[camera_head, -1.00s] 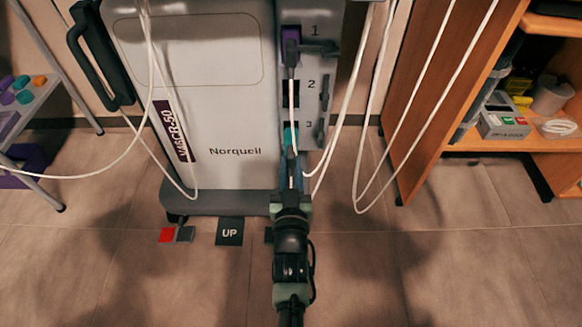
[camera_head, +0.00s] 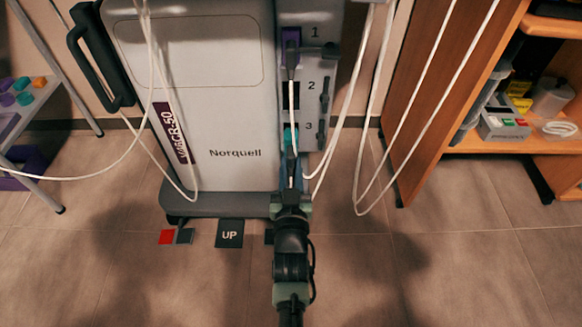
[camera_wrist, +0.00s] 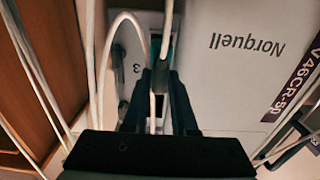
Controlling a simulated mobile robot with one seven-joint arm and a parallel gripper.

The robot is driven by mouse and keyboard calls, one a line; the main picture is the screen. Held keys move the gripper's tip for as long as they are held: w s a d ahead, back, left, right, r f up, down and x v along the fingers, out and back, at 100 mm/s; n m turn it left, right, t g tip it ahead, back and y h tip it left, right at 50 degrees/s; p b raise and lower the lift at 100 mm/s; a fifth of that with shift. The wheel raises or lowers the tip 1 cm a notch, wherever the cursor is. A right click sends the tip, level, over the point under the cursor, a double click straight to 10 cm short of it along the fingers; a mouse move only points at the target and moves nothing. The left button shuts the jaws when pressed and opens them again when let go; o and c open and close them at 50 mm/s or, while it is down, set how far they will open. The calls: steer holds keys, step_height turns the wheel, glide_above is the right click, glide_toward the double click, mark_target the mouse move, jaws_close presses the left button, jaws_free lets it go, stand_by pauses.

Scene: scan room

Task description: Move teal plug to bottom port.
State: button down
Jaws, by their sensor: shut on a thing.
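The teal plug (camera_head: 288,138) is at the bottom port, marked 3, on the machine's port panel. Its dark rear body (camera_wrist: 160,76) and white cable show in the wrist view. My gripper (camera_wrist: 161,82) is shut on this dark body, with one finger on each side. In the head view my arm comes up from below toward the plug. The fingers and dark body hide most of the port, so I cannot tell how deep the plug sits. A purple plug (camera_head: 291,40) is in port 1. Port 2 (camera_head: 292,93) is a dark, empty opening.
Small latches (camera_head: 325,92) line the panel's right side. White cables hang left and right of my arm. A wooden shelf unit (camera_head: 440,100) stands right, and a small table (camera_head: 36,100) with coloured pieces stands left. The floor in front of the machine is mostly open.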

mark_target(291, 152)
steer(key=shift+w+b, duration=1.35)
steer(key=shift+w, duration=0.9)
stand_by(3.7)
steer(key=shift+f, duration=0.1)
stand_by(0.4)
steer(key=c, duration=0.6)
jaws_free()
steer(key=shift+c, duration=0.2)
steer(key=shift+o, duration=0.4)
